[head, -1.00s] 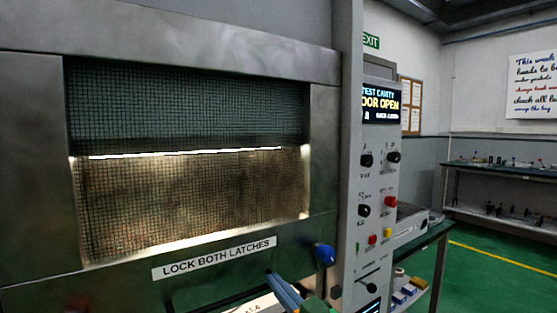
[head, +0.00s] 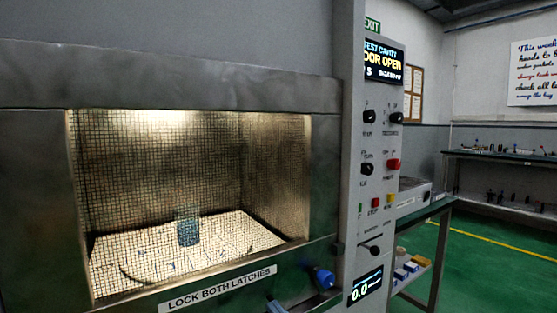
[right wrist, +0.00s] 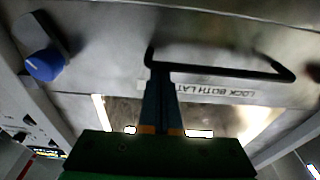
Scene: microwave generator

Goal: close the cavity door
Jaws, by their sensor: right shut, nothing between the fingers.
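The cavity door (head: 125,88) is a grey metal frame with a mesh window, seen large in the head view. It carries a "LOCK BOTH LATCHES" label (head: 218,288) and a blue latch knob (head: 323,277) near its lower right corner. The panel display (head: 383,65) reads "DOOR OPEN". My right gripper (head: 275,306) shows only as blue fingertips at the bottom edge. In the right wrist view the shut, empty fingers (right wrist: 161,72) are at one end of the black door handle (right wrist: 222,70); contact cannot be told. The blue knob also shows there (right wrist: 44,64). My left gripper is not in view.
A control panel (head: 374,200) with knobs and buttons stands right of the door. A blue-tinted beaker (head: 187,228) shows through the mesh inside the lit cavity. A side table (head: 432,208) and green floor (head: 480,275) lie to the right.

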